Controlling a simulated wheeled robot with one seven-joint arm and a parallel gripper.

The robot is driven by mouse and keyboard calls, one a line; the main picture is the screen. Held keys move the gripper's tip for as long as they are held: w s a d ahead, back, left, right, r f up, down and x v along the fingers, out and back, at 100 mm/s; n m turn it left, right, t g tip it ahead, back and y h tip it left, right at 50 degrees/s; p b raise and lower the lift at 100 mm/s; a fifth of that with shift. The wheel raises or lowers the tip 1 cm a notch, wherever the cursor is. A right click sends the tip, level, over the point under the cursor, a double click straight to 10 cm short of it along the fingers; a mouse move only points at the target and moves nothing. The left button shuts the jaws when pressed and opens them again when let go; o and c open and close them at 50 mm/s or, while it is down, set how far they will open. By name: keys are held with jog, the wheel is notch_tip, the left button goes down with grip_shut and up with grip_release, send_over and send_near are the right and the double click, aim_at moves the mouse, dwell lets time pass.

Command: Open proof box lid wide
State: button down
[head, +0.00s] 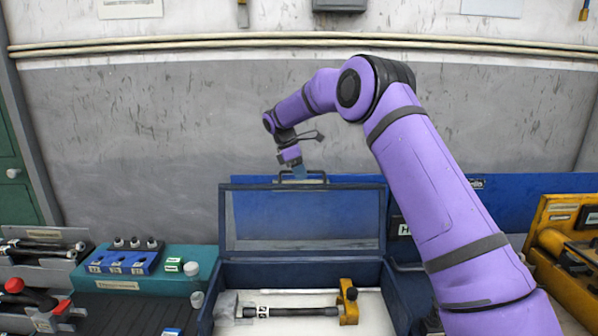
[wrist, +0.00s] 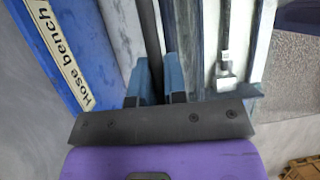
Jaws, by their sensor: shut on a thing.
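The proof box (head: 206,302) is dark blue, and its lid (head: 305,218) stands raised, roughly upright, with the pale-floored inside showing. A handle (head: 284,178) sits on the lid's upper edge. My gripper (head: 303,174) is at this handle and shut on it. In the wrist view its two blue fingers (wrist: 158,82) stand on either side of a dark bar, with the fingertips partly hidden. The open box also shows in the wrist view, to the right of the fingers.
Inside the box lie a black hose (head: 295,312) and a yellow bracket (head: 348,302). A teal tray with a blue block (head: 123,262) stands to the left. A yellow rig (head: 560,255) stands at the right. A blue panel labelled "Hose bench" (wrist: 70,60) is behind the lid.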

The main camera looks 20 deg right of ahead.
jog(key=shift+w+d+f, duration=0.1)
jog(key=shift+w+f, duration=0.05)
jog(key=shift+w, duration=0.05)
dwell(0.3)
jog(key=c, duration=1.2)
grip_release()
jog(key=v, duration=1)
jog(key=shift+w+r, duration=0.1)
jog(key=shift+r, duration=0.25)
